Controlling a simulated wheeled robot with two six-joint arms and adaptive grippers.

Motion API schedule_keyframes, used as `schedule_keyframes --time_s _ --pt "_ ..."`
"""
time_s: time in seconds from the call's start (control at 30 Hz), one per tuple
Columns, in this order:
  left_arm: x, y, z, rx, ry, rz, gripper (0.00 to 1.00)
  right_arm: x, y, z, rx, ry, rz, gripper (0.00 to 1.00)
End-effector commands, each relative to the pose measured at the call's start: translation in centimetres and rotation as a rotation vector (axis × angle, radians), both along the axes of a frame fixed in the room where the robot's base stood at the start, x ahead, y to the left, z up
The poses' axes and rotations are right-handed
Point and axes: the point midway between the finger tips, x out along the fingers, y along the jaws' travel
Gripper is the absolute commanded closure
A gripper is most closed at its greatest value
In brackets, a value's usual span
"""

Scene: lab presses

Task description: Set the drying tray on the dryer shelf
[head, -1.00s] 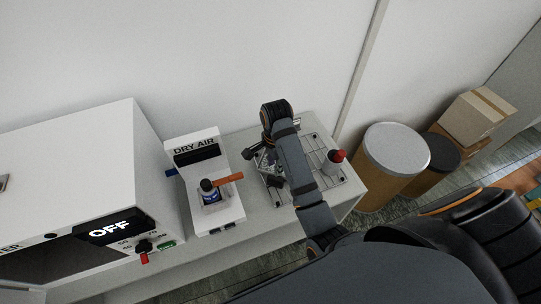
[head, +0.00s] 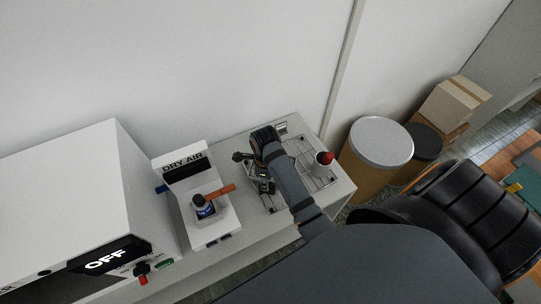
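A wire rack (head: 315,184), which looks like the drying tray, lies on the white bench to the right of the dry-air unit. My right gripper (head: 264,185) is over its left part, with the forearm crossing above it. The fingers are small and dark against the rack, so I cannot tell whether they are open or touch it. The dryer (head: 70,195) is the large white box at left, its display (head: 106,258) reading OFF. Its front is partly cut off by the picture edge, and I cannot make out the shelf. My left gripper is not in view.
A lidded drum (head: 382,141) and cartons (head: 453,103) stand right of the bench.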

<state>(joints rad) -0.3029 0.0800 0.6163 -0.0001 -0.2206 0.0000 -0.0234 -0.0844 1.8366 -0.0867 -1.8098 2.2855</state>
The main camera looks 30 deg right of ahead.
Motion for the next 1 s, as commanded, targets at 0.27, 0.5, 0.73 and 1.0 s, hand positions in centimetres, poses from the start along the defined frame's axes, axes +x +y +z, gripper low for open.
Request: schedule_keyframes --time_s 0.27,0.5,0.73,1.0 --pt "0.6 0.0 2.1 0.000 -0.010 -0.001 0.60 0.0 -0.3 -4.1 -0.001 0.006 0.000 0.70" --pt "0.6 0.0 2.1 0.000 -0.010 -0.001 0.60 0.1 -0.2 -5.1 0.000 0.001 0.000 0.70" --pt "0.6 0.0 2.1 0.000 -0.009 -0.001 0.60 0.1 -0.2 -5.1 0.000 0.001 0.000 0.93" --pt "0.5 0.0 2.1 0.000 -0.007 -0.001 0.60 0.2 -0.2 -5.0 0.000 0.001 0.000 1.00"
